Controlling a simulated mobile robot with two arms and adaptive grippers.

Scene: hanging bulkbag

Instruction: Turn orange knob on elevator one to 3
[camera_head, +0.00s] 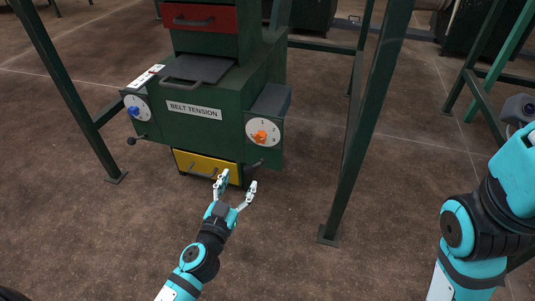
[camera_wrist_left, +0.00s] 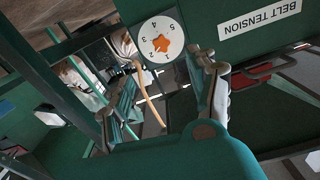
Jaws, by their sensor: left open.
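The orange knob (camera_head: 261,136) sits on a round white dial with black numbers, on the front right of the dark green machine (camera_head: 195,128). The orange knob (camera_wrist_left: 161,43) and its dial also show in the left wrist view, rotated; I cannot tell which number it points to. My left gripper (camera_head: 238,182) is open and empty, below and slightly left of the knob, apart from it. In the left wrist view my left gripper's fingers (camera_wrist_left: 165,75) stand apart, with the knob beyond them. My right arm shows at the right, but its gripper is out of frame.
A blue knob (camera_head: 134,111) on a similar dial is at the machine's left. Between them is a "BELT TENSION" label (camera_head: 194,110). A yellow drawer (camera_head: 206,166) is below and a red one (camera_head: 201,18) above. Green posts (camera_head: 365,120) flank the machine. The brown floor in front is clear.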

